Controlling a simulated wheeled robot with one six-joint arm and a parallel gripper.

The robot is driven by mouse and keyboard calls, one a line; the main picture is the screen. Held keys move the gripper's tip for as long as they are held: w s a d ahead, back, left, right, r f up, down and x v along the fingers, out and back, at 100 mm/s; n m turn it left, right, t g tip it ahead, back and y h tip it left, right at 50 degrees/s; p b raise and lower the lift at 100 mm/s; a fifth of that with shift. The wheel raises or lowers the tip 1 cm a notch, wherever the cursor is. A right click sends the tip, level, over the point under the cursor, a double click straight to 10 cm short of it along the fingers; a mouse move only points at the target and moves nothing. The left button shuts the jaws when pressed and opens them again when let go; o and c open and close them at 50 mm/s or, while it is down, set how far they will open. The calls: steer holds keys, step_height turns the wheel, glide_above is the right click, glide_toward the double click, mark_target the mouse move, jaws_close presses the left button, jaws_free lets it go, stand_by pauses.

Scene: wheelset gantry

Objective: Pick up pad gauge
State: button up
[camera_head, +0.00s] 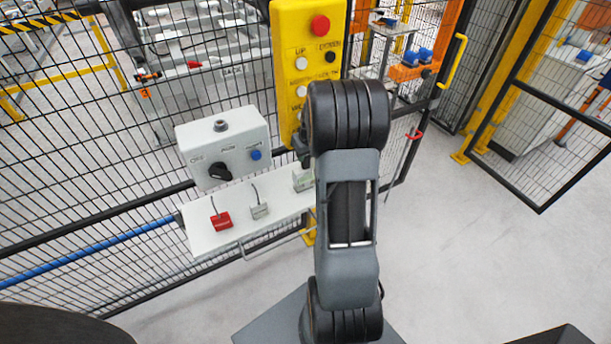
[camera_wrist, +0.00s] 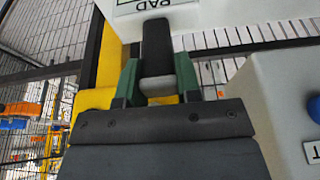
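The pad gauge (camera_head: 303,181) is a pale block with a green-edged label, standing at the right end of the white shelf, partly hidden by my arm. In the wrist view its label, reading "PAD" (camera_wrist: 152,6), shows at the top edge, with a dark upright handle (camera_wrist: 157,45) coming toward the camera. My gripper (camera_wrist: 157,78) has its two green fingers on either side of the handle, very close to it. I cannot tell whether they press on it. In the head view the gripper is mostly hidden behind my arm.
The white shelf (camera_head: 202,238) also carries a red gauge (camera_head: 221,221) and a grey gauge (camera_head: 260,211). A grey control box (camera_head: 236,140) with a black knob stands behind them. A yellow button panel (camera_head: 292,45) rises beside my arm. Mesh fencing (camera_head: 60,150) runs behind; open floor lies right.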

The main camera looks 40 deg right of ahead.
jaws_close()
steer(key=shift+r, duration=0.15)
stand_by(0.4)
